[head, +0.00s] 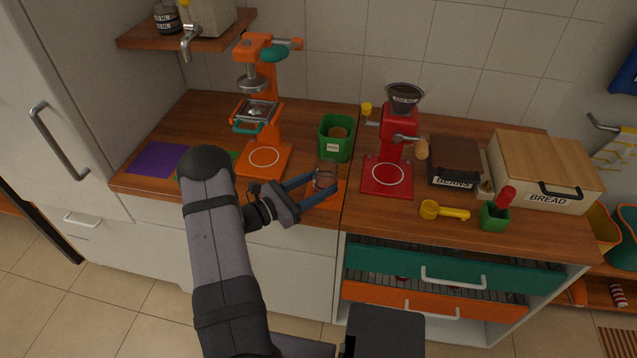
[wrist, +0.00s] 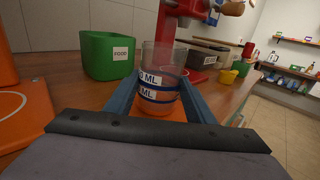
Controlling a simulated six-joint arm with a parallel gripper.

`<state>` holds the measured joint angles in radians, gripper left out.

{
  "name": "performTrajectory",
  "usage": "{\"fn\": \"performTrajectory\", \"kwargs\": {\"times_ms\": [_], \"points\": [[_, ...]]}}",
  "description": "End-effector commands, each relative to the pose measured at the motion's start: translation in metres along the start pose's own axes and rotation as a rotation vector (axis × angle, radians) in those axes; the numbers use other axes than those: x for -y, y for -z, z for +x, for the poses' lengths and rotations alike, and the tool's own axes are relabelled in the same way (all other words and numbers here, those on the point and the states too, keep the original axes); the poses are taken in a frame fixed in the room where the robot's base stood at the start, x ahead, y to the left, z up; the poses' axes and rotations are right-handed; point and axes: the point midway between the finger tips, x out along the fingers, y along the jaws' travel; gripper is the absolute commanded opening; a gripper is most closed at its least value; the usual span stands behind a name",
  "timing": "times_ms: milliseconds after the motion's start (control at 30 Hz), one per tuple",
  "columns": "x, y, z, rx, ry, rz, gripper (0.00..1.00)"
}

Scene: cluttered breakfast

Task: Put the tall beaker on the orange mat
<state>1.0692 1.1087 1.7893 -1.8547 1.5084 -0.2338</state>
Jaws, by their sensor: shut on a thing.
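The tall beaker (head: 326,172) is clear glass and stands upright between the blue fingers of my gripper (head: 322,184). In the wrist view the beaker (wrist: 161,82) shows blue bands and white ML labels, with a finger on each side. My gripper is shut on it. The orange mat (head: 340,190) lies at the counter's front edge, directly under the beaker. Orange shows at the beaker's base in the wrist view. I cannot tell whether the base touches the mat. A finger and the beaker hide part of the mat.
A green food bin (head: 336,150) stands just behind the beaker. The orange coffee machine (head: 262,120) is to the left, the red grinder (head: 390,150) to the right. A purple mat (head: 157,159) lies at far left. A green mat (head: 232,156) is partly hidden by my arm.

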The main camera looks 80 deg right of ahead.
Motion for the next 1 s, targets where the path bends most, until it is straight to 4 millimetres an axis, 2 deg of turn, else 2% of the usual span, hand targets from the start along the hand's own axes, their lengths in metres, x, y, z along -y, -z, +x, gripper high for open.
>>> {"fn": "performTrajectory", "kwargs": {"times_ms": [367, 400, 433, 467, 867, 1000], "points": [[0.0, 0.004, 0.0, 0.001, 0.0, 0.001, 0.12], [0.0, 0.003, 0.0, 0.0, 0.0, 0.001, 0.59], [0.0, 0.003, 0.0, 0.0, 0.0, 0.001, 0.66], [0.0, 0.003, 0.0, 0.0, 0.0, 0.001, 0.68], [0.0, -0.002, 0.0, 0.0, 0.0, 0.001, 0.68], [-0.001, 0.001, -0.014, 0.0, -0.003, 0.0, 0.68]]}}
